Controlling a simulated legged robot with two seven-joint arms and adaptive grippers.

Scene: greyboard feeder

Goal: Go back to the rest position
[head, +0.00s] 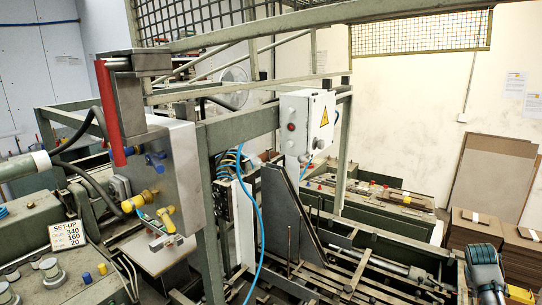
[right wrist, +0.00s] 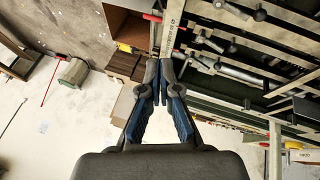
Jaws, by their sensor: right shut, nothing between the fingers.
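My right gripper (head: 487,292) is at the bottom right corner of the head view, pointing down, partly cut off by the frame edge. In the right wrist view its two blue-and-black fingers (right wrist: 161,82) are shut together with nothing between them. The greyboard feeder's green metal frame (head: 210,215) fills the middle of the head view. The gripper is to the right of the feeder's slatted bed (head: 350,285), and I see no contact. My left gripper is not in view.
Stacked brown boards (head: 470,228) and leaning sheets (head: 490,180) stand by the right wall. A grey control box (head: 165,165) with a red bar (head: 110,113) is at left. A white box with a warning sign (head: 307,120) hangs centrally. Open floor (right wrist: 60,145) shows in the wrist view.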

